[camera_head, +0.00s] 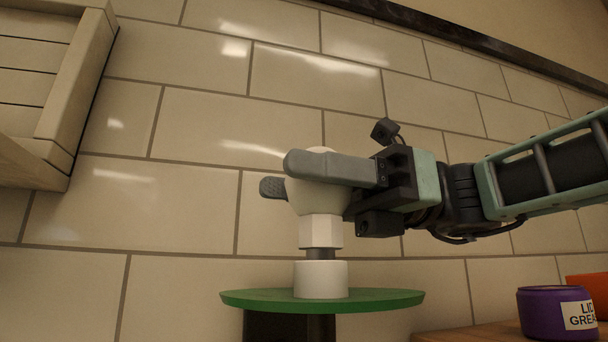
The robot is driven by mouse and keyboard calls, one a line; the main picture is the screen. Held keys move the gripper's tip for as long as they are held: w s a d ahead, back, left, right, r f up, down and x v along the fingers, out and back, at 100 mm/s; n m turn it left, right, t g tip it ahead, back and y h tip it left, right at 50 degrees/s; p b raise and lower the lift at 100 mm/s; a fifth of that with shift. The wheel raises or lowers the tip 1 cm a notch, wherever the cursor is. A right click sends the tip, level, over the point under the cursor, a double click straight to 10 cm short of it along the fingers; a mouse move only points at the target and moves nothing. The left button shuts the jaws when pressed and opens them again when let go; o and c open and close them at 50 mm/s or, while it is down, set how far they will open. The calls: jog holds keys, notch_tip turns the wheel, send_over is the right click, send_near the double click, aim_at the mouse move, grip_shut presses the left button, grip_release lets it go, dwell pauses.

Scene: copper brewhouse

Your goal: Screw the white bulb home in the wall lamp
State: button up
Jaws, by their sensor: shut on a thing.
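The white bulb (306,198) stands upright, its round glass between the fingers of my gripper (285,177). My gripper comes in from the right and is shut on the glass; its near finger hides part of it. Below the glass is a white faceted collar (321,231), and under that a short grey metal neck (320,254) shows. The neck meets the white socket (320,279) of the lamp. The socket sits on a green disc-shaped shade (240,299) above a dark body (288,326). How deep the thread sits inside the socket is hidden.
A purple tin (541,314) with a grease label stands on a wooden surface (468,334) at the lower right, beside an orange thing (588,283). A pale wooden slatted frame (75,75) is at the upper left. The tiled wall (180,210) lies behind the lamp.

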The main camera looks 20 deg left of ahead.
jog(key=shift+f, duration=0.2)
jog(key=o, duration=1.1)
jog(key=shift+o, duration=0.2)
jog(key=shift+p+v, duration=0.35)
jog(key=shift+v, duration=2.15)
jog(key=shift+d, duration=0.1)
jog(key=b+v, duration=0.4)
jog(key=v, duration=1.3)
jog(key=shift+w, duration=0.15)
